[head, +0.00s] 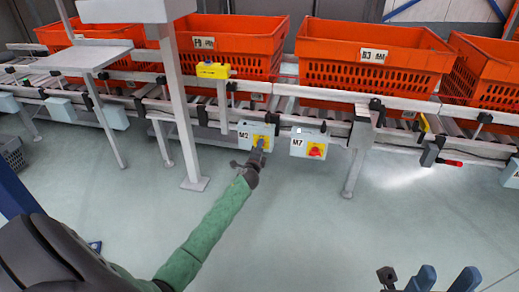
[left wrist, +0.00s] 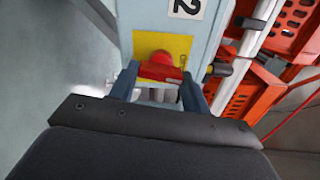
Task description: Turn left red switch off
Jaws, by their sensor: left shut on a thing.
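The left red switch (left wrist: 162,68) sits on a yellow plate on the front of the grey M2 box (head: 243,134). In the left wrist view its red handle lies crosswise between my blue fingertips. My left gripper (head: 262,144) is shut on it; in the head view the gripper hides most of the switch. The left wrist view shows the gripper (left wrist: 159,88) from behind. The right red switch (head: 316,151) is on the M7 box (head: 299,144) to the right, untouched. My right gripper (head: 446,277) is at the bottom right, empty, its blue fingers apart.
Orange totes (head: 375,45) stand on the roller conveyor above the boxes. A grey post (head: 181,110) stands left of the M2 box. A yellow box (head: 213,70) is on the rail above. The floor (head: 310,235) in front is clear.

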